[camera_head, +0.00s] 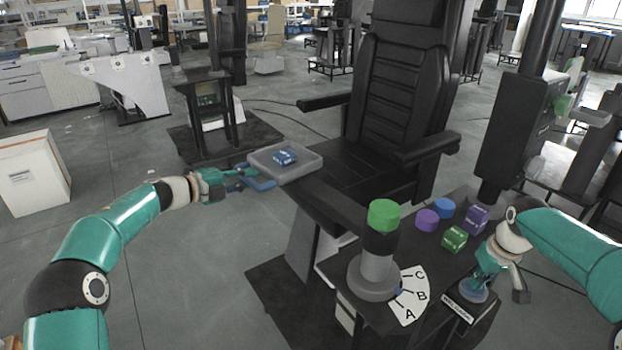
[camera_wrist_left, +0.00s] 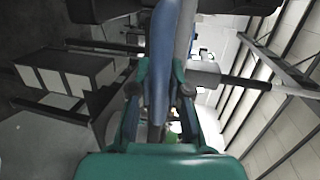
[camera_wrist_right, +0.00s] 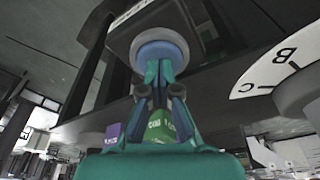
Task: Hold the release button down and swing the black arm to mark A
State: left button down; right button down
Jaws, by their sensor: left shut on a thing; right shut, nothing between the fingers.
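The black arm (camera_head: 335,205) runs from the grey post (camera_head: 379,268) to a grey tray (camera_head: 312,163) at its far end. My left gripper (camera_head: 243,179) is shut on the tray's blue handle (camera_head: 263,184), which also shows between its fingers in the left wrist view (camera_wrist_left: 162,55). The white dial (camera_head: 411,301) carries marks A, B and C; a small blue pointer (camera_head: 399,291) on the post base sits near B. My right gripper (camera_head: 479,281) is shut with its tips at the round blue release button (camera_head: 473,291); the button also shows in the right wrist view (camera_wrist_right: 158,50), apparently touched by the tips.
A blue block (camera_head: 285,157) lies in the tray. A green cap (camera_head: 384,215) tops the post. A purple cylinder (camera_head: 427,220), blue cylinder (camera_head: 444,208), purple box (camera_head: 476,219) and green box (camera_head: 454,238) stand on the black table. A black seat (camera_head: 401,100) stands behind the arm.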

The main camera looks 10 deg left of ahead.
pick_arm(q)
jog(key=c, duration=1.1)
grip_release()
jog(key=shift+f, duration=0.1)
